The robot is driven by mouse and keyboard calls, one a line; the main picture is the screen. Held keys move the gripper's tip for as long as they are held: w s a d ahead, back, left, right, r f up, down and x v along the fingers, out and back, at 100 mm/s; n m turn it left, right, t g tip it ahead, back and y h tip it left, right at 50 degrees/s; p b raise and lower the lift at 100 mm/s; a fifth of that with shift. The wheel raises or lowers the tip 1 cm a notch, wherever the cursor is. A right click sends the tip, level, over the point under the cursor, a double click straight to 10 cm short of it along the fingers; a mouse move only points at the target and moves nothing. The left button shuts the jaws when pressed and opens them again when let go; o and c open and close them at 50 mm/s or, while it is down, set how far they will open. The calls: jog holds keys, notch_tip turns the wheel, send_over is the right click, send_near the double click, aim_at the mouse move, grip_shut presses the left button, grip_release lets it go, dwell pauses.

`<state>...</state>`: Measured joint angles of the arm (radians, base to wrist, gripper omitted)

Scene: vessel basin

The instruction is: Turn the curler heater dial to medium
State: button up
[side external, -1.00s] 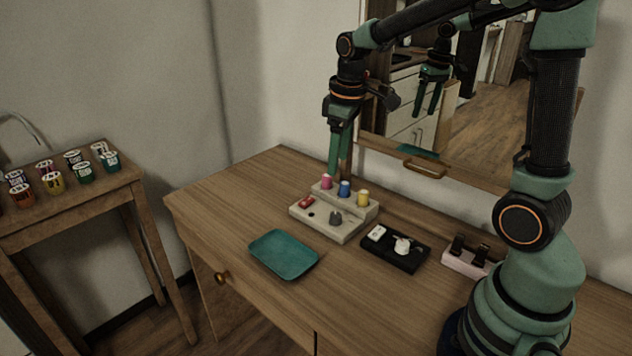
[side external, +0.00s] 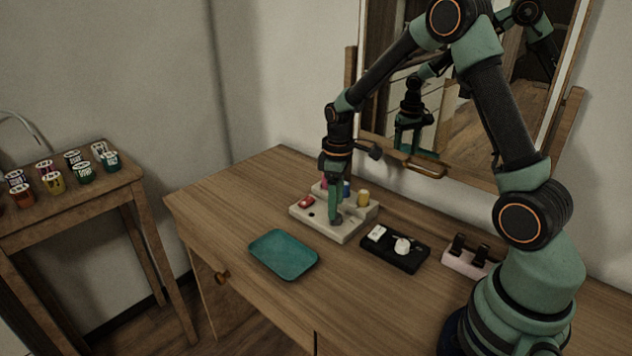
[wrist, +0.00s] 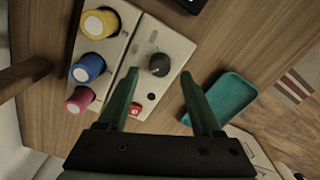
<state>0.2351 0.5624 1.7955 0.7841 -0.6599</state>
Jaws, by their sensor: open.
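The curler heater (side external: 352,231) is a pale block on the wooden dresser, with pink, blue and yellow rollers along its raised back. Its dark grey dial (wrist: 158,64) shows in the wrist view, on the lower front part, with a red switch (wrist: 135,109) near one end. My gripper (side external: 335,221) points down at the heater in the side view, and its fingers cover most of the dial there. In the wrist view my gripper (wrist: 162,80) is open, with one green finger on each side of the dial's line. I cannot tell whether either finger touches it. The dial's setting is not readable.
A teal tray (side external: 284,254) lies in front of the heater. A black tray (side external: 395,250) with white items and a pink holder (side external: 468,262) stand to the right. A mirror (side external: 480,100) rises behind. Several jars (side external: 53,183) stand on a side table.

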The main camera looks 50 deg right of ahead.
jog(key=shift+f, duration=1.55)
grip_shut()
jog(key=shift+m, duration=0.3)
jog(key=m, duration=0.9)
